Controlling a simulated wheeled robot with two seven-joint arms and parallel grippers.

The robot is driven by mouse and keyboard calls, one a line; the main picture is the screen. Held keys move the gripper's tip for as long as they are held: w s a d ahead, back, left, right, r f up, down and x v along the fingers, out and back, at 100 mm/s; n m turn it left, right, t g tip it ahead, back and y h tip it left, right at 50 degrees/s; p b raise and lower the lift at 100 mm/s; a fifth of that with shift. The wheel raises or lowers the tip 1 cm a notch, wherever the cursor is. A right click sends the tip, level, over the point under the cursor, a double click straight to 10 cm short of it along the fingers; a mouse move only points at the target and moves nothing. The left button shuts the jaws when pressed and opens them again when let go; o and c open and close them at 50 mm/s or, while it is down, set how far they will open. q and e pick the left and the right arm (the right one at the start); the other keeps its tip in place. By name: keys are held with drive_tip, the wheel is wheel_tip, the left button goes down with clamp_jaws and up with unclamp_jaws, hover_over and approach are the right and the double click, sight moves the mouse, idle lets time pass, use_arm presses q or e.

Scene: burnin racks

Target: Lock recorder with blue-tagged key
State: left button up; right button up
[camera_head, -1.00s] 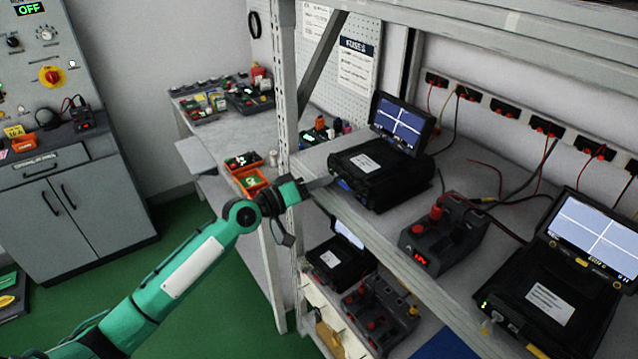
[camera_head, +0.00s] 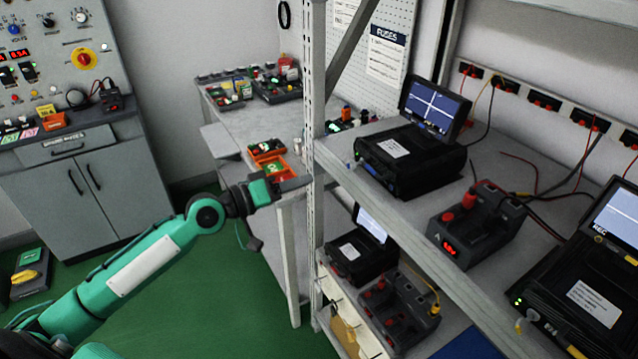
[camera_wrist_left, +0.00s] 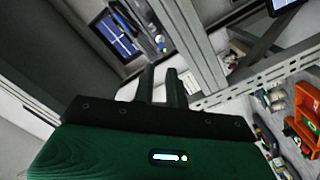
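A black recorder (camera_head: 425,170) with a raised lit screen (camera_head: 432,107) stands at the left end of the upper shelf. A small pale-blue item (camera_head: 352,166), apparently the tagged key, sits at its front left corner; its turn angle is too small to tell. My left gripper (camera_head: 293,185) is left of the recorder, beside the rack post and apart from the key. In the left wrist view, the left gripper's fingers (camera_wrist_left: 159,88) are a narrow gap apart with nothing seen between them. The recorder (camera_wrist_left: 128,35) shows beyond them. My right gripper is out of view.
A perforated rack post (camera_head: 314,130) stands close to my left gripper. A red-knobbed unit (camera_head: 478,225) and another recorder (camera_head: 575,290) with a yellow tag share the shelf. Below is another recorder (camera_head: 358,258). Orange bins (camera_head: 280,168) lie on the bench behind.

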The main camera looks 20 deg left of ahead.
use_arm(q)
drive_tip(key=shift+b+v, duration=0.4)
drive_tip(key=shift+v, duration=0.75)
